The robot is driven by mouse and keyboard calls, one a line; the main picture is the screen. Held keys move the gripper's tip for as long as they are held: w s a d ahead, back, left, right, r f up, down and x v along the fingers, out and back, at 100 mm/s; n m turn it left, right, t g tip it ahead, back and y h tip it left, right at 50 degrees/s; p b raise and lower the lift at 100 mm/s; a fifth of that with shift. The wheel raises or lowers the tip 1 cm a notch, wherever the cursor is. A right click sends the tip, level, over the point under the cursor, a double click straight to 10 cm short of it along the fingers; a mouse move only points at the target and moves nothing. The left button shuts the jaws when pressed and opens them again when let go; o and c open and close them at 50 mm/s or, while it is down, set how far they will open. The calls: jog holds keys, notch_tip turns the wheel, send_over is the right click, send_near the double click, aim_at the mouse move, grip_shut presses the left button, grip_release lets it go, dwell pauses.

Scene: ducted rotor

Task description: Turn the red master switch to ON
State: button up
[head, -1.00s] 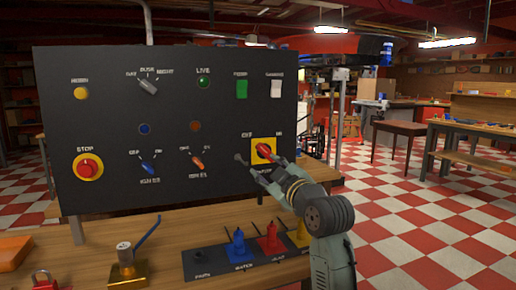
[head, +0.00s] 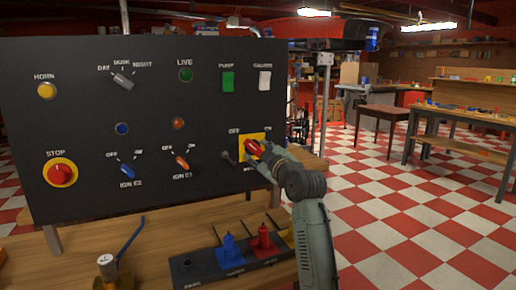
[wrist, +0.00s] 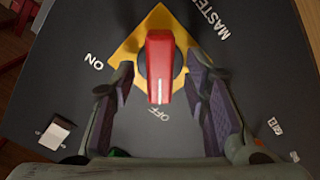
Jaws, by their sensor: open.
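The red master switch (head: 253,147) is a rotary handle on a yellow plate (head: 247,158) at the lower right of the black panel. In the wrist view the handle (wrist: 160,52) has a white line at its end that points to the OFF label (wrist: 158,114). The ON label (wrist: 95,62) is to the left there. My gripper (head: 257,158) is at the switch. In the wrist view its open fingers (wrist: 161,80) are on both sides of the handle, with visible gaps. In the head view the gripper covers part of the plate.
The panel (head: 90,130) also carries a red STOP button (head: 60,173), an orange ignition switch (head: 181,162) and a blue one (head: 127,170), left of the master switch. Below, colored pieces stand on a dark strip (head: 200,265) on the bench. Open floor lies to the right.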

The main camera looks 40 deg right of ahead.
jog(key=shift+w+d, duration=0.15)
jog(key=shift+w, duration=0.4)
grip_shut()
